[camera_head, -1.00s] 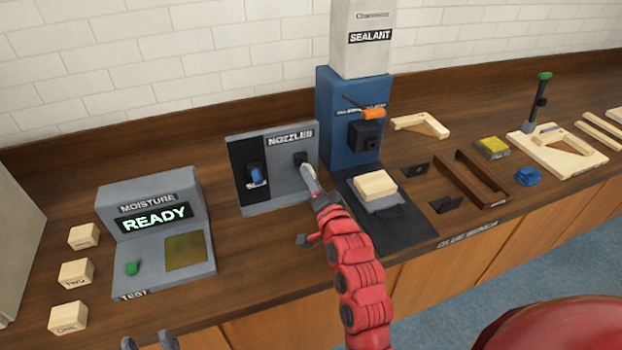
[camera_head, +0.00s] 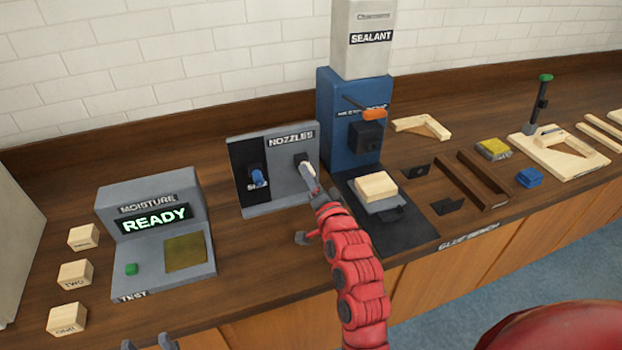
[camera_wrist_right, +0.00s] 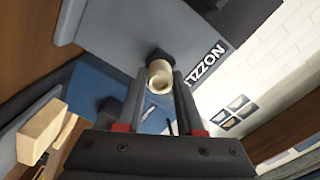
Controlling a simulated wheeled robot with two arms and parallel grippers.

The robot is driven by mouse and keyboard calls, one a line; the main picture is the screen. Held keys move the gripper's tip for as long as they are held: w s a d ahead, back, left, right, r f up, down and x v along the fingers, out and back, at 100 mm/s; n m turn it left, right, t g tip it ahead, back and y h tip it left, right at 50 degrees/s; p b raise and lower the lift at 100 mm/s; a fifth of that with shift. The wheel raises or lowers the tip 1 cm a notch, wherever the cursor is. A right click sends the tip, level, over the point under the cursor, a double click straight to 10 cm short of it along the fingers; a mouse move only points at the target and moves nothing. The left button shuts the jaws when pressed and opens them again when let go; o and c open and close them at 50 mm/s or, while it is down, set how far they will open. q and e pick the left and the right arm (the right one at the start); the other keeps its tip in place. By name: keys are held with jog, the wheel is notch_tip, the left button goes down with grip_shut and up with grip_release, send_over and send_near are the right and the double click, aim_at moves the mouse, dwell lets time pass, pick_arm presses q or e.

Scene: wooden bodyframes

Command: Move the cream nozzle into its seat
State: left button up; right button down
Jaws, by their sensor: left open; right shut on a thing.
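The cream nozzle (camera_wrist_right: 160,76) is between the fingers of my right gripper (camera_wrist_right: 160,90) in the right wrist view, its open round end facing the camera. Its far end meets a dark socket (camera_wrist_right: 158,56) on the grey nozzle panel; I cannot tell whether they are joined. In the head view the cream nozzle (camera_head: 311,169) is a small pale spot at the tip of my right gripper (camera_head: 310,178), in front of the panel's right half (camera_head: 290,192). My left gripper (camera_head: 150,344) is open and empty at the bottom edge, mostly cut off.
A blue nozzle (camera_head: 258,178) sits on the panel's dark left half. The blue sealant dispenser (camera_head: 345,150) with an orange-handled lever (camera_head: 372,114) stands just right. A wooden block (camera_head: 376,186) lies on its base. The moisture tester (camera_head: 150,205) stands left, with bench space between.

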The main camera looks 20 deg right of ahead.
jog(key=shift+w, duration=0.8)
jog(key=shift+c, duration=2.3)
grip_release()
jog(key=shift+s, duration=0.1)
jog(key=s+p, duration=0.7)
jog(key=s, duration=1)
jog(key=shift+s+d, duration=0.15)
jog(key=shift+d, duration=0.1)
jog(key=shift+d, duration=0.1)
